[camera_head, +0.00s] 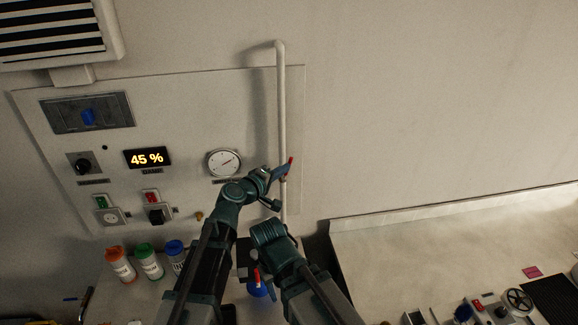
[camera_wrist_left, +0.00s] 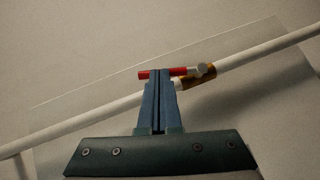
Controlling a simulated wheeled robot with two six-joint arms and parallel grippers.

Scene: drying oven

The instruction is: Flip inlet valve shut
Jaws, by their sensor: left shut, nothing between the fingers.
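The inlet valve has a red handle (camera_head: 290,163) on the white vertical pipe (camera_head: 282,110) at the right of the wall panel. In the left wrist view the red handle (camera_wrist_left: 147,74) lies at a slant to the pipe (camera_wrist_left: 260,56), its pivot end by a brass valve body (camera_wrist_left: 201,79). My left gripper (camera_head: 284,171) is at the handle. Its fingers are shut and empty, and the fingertips (camera_wrist_left: 160,73) overlap the middle of the handle in the wrist view. I cannot tell whether they touch it.
The panel carries a 45 % display (camera_head: 147,158), a round gauge (camera_head: 224,163) and switches left of the pipe. Capped bottles (camera_head: 149,262) stand below it. A blue item (camera_head: 258,288) sits between my arms. The wall right of the pipe is bare above a pale worktop (camera_head: 430,245).

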